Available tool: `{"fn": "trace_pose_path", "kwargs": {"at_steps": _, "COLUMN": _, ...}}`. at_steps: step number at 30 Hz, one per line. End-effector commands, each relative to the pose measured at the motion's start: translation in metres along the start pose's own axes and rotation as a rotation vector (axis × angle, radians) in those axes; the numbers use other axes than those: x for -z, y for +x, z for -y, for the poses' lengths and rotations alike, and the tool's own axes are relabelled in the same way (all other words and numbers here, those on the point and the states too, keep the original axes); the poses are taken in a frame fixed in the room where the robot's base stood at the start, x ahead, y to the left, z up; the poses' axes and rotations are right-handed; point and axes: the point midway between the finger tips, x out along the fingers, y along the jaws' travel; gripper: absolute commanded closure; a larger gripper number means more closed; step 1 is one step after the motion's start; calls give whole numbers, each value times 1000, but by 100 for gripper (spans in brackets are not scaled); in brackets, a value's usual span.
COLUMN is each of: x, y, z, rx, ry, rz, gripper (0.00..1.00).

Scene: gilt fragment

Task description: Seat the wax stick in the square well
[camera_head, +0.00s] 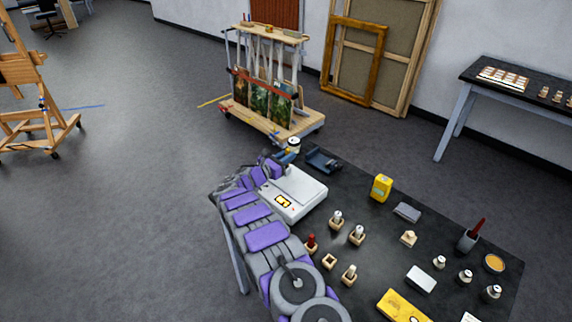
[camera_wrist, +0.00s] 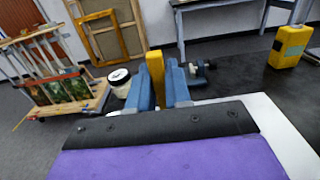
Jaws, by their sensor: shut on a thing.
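The wax stick (camera_wrist: 156,78) shows in the wrist view as an upright yellow bar. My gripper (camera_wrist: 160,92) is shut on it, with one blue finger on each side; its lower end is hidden. In the head view my gripper (camera_head: 289,152) is beyond the far left end of the dark table, and the stick is too small to make out clearly. A small wooden block with an empty-looking square well (camera_head: 329,262) stands on the table's near left part, beside my arm and well away from my gripper.
Wooden blocks with a red-topped piece (camera_head: 311,244) and pale pieces (camera_head: 357,235) surround the well block. A white device (camera_head: 293,193) lies beside my arm. A yellow container (camera_head: 381,188) stands further back. A rack of canvases (camera_head: 268,100) stands on the floor behind.

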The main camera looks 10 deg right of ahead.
Motion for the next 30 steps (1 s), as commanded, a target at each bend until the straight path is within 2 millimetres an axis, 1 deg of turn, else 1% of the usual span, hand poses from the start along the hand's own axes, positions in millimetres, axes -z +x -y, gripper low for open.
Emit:
{"fn": "trace_pose_path", "kwargs": {"at_steps": 1, "x": 16, "y": -3, "z": -1, "rx": -2, "ry": -4, "rz": -1, "gripper": 100}}
{"fn": "trace_pose_path", "kwargs": {"at_steps": 4, "x": 34, "y": -4, "z": -1, "rx": -1, "ry": -7, "rz": -2, "gripper": 100}}
{"fn": "trace_pose_path", "kwargs": {"at_steps": 6, "x": 40, "y": -4, "z": -2, "rx": -1, "ry": -9, "rz": -4, "gripper": 100}}
{"fn": "trace_pose_path", "kwargs": {"at_steps": 11, "x": 41, "y": -3, "z": -3, "rx": -3, "ry": -11, "rz": -8, "gripper": 100}}
{"fn": "trace_pose_path", "kwargs": {"at_steps": 12, "x": 42, "y": -4, "z": -3, "rx": -3, "ry": -12, "rz": -8, "gripper": 81}}
{"fn": "trace_pose_path", "kwargs": {"at_steps": 20, "x": 41, "y": -2, "z": -2, "rx": -3, "ry": -11, "rz": -8, "gripper": 56}}
{"fn": "trace_pose_path", "kwargs": {"at_steps": 30, "x": 38, "y": -1, "z": 0, "rx": 0, "ry": -7, "rz": -5, "gripper": 56}}
